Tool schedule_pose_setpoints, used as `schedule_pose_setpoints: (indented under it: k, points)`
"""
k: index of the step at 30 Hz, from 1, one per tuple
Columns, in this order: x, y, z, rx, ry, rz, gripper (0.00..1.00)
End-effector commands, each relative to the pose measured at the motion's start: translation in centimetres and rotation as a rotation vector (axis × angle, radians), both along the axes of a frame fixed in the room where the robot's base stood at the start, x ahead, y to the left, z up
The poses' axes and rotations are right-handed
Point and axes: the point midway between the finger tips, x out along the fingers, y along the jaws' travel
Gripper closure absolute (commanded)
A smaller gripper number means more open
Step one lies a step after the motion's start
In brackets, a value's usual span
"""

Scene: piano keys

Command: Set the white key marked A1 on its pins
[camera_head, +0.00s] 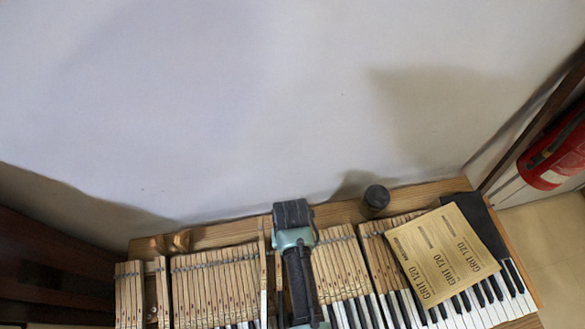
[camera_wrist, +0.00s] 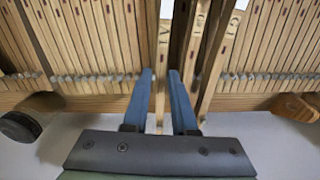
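The wooden key marked A1 (camera_wrist: 168,32) runs lengthwise through the middle of the wrist view, above a gap in the row. My gripper (camera_wrist: 161,74) has its two blue fingers on either side of this key, very close to it; I cannot tell whether they press on it. In the head view my gripper (camera_head: 300,275) is over the middle of the keyboard and hides the A1 key. The pins and the key's contact with them are hidden.
Two other lettered keys stand right of A1 in the wrist view, the nearer one (camera_wrist: 197,25) close to my right finger. Rows of seated keys (camera_head: 215,285) flank the gap. Sandpaper sheets (camera_head: 443,253) cover the right-hand keys. A dark cylinder (camera_head: 376,197) stands on the back rail.

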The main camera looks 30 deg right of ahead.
Motion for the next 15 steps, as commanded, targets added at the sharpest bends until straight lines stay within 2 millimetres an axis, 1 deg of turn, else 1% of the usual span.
schedule_pose_setpoints:
  k: [9,15]
  points:
    - [0.04,-0.01,-0.68,0.0,-0.001,0.0,0.74]
    - [0.04,-0.02,-0.73,0.0,-0.001,0.0,0.74]
